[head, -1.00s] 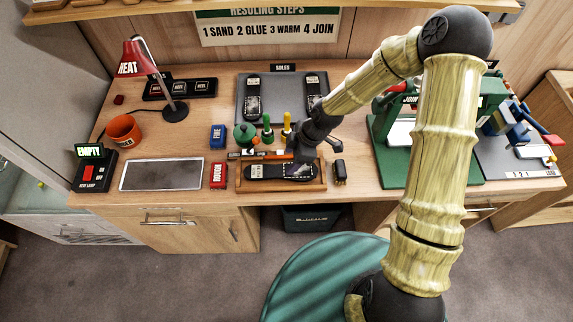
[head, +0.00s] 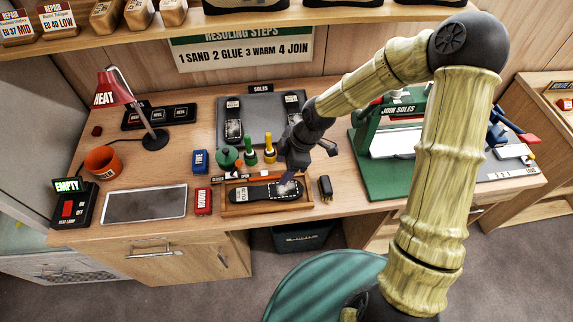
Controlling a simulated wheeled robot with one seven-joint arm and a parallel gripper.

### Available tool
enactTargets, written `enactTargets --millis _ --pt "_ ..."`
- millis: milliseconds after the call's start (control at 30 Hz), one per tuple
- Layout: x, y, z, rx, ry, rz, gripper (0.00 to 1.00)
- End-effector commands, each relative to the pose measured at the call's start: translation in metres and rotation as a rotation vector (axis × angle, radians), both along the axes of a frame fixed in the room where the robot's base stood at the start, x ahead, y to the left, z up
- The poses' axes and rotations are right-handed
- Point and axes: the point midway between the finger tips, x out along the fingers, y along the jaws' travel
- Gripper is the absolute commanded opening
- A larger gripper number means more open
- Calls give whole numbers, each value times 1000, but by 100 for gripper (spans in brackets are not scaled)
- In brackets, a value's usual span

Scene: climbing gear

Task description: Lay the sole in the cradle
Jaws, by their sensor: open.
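A wooden cradle (head: 224,208) stands near the table's front edge. A dark, sole-shaped piece (head: 258,194) lies lengthwise in it, with a white label at its left end and a dashed outline and pale patch at its right. I cannot tell whether it is a loose sole or a shoe's underside. Two dark soles, left (head: 233,122) and right (head: 292,105), lie on a grey mat (head: 262,123) marked SOLES at the back.
Green and yellow-topped bottles (head: 250,152) stand just behind the cradle. Blue (head: 200,161) and red (head: 203,201) blocks are to its left, a small black item (head: 325,188) to its right. A green press (head: 395,150) stands farther right. A heat lamp (head: 115,90) is at left.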

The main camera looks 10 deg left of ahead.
Motion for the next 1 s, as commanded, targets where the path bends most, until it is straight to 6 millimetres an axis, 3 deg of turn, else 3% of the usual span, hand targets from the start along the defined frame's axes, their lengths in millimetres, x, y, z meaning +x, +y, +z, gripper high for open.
enactTargets --millis 267,433,733,1000 --pt "-1 -3 1 -13 2 -18 58" --pt "-6 -34 9 -107 26 -192 58" --pt "-28 -129 57 -281 51 -884 58" --pt "-66 -194 108 -214 78 -1565 58"
